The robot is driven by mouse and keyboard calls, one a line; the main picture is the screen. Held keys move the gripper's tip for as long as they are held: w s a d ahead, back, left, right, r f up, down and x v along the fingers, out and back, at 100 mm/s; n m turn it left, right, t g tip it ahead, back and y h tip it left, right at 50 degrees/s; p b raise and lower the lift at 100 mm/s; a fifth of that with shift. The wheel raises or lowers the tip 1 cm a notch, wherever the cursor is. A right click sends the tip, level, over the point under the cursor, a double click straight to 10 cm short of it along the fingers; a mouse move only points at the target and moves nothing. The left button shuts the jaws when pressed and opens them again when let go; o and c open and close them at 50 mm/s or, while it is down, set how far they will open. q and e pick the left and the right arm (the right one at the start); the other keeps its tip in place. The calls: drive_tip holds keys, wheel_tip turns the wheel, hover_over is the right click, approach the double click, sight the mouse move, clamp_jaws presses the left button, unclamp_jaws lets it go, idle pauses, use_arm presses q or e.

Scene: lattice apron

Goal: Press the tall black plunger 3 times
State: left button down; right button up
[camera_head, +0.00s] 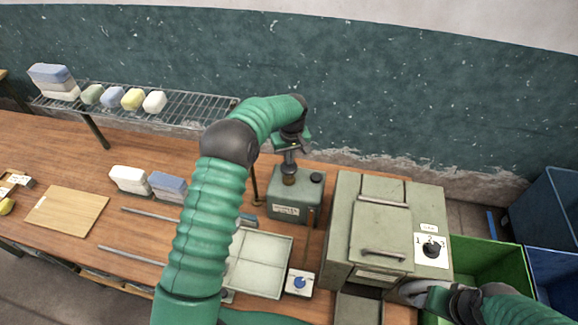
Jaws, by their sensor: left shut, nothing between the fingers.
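A grey-green box (295,207) stands on the wooden table near the wall. On its top are a brass-coloured collar (289,180) at the left and a low black cap (317,178) at the right. My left gripper (290,158) is shut and empty, pointing down directly above the collar. A dark upright part shows between the gripper and the collar; I cannot separate the tall black plunger from the fingertips there, or tell whether they touch. My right gripper (418,291) is at the lower right beside the large metal cabinet, and its fingers are not clear.
The cabinet (345,225) with a black dial (431,250) stands right of the box. A pale tray (286,262) and a blue-knob unit (299,283) lie in front. A wire rack (190,107) with several blocks is at the back left. Green (490,258) and blue bins stand right.

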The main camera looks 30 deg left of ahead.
sight(289, 167)
use_arm(q)
drive_tip(key=shift+s+f+b, duration=0.1)
drive_tip(key=shift+f+b, duration=1.25)
drive_tip(key=shift+f, duration=0.6)
drive_tip(key=shift+r, duration=0.1)
drive_tip(key=shift+r+p, duration=1.2)
drive_tip(key=shift+r, duration=0.6)
drive_tip(key=shift+f, duration=0.1)
drive_tip(key=shift+f+b, duration=1.4)
drive_tip(key=shift+f, duration=0.5)
drive_tip(key=shift+r+p, duration=1.15)
drive_tip(key=shift+r, duration=0.75)
